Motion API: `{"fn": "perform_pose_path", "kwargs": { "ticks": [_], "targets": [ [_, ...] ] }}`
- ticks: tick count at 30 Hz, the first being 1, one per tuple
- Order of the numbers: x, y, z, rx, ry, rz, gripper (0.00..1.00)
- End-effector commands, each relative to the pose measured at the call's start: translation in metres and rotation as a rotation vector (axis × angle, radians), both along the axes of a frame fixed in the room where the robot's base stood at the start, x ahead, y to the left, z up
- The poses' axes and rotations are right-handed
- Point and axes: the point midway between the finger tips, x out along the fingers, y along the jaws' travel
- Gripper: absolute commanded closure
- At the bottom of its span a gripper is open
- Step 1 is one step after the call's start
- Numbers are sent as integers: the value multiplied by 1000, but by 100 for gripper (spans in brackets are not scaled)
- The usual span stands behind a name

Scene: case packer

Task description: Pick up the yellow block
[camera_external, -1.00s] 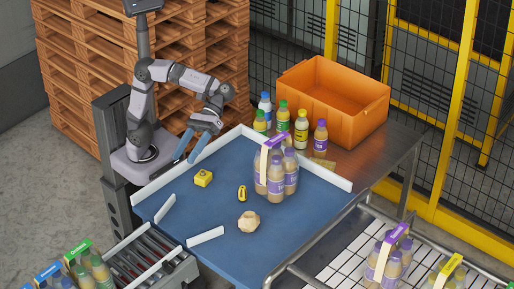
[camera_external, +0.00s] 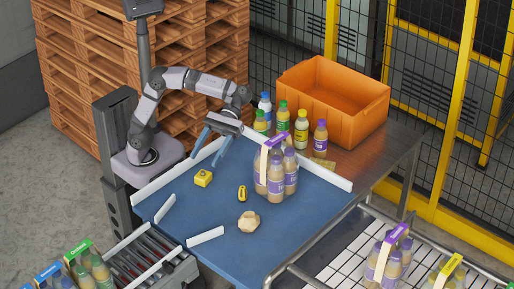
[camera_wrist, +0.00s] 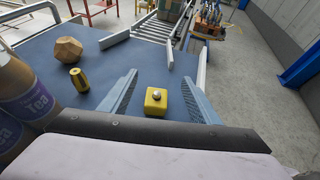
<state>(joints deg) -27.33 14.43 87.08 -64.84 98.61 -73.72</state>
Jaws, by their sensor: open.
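The yellow block (camera_external: 203,178) is a small cube with a round grey spot on its top. It sits on the blue table surface (camera_external: 220,245) near the left rail. In the wrist view the yellow block (camera_wrist: 156,101) shows between my two blue fingers, beyond the gripper body. My gripper (camera_external: 207,157) is open and empty. It is above the table, up and slightly right of the block in the external view, and apart from it.
A yellow-black object (camera_external: 242,193) and a wooden polyhedron (camera_external: 248,221) lie right of the block. A pack of purple-labelled bottles (camera_external: 276,172) stands further right. White rails (camera_external: 175,178) edge the table. An orange crate (camera_external: 335,105) and loose bottles stand behind.

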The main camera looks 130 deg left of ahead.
Motion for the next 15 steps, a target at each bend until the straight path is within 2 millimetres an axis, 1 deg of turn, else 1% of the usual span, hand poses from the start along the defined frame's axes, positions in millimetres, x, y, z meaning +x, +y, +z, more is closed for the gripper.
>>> {"fn": "perform_pose_path", "kwargs": {
  "ticks": [1,5,11,15],
  "targets": [
    [0,0,-7,-2,3,-1,44],
    [0,0,-19,-1,3,-1,44],
    [0,0,-23,1,0,-1,44],
    [-1,0,-33,-1,3,-2,44]
  ]
}}
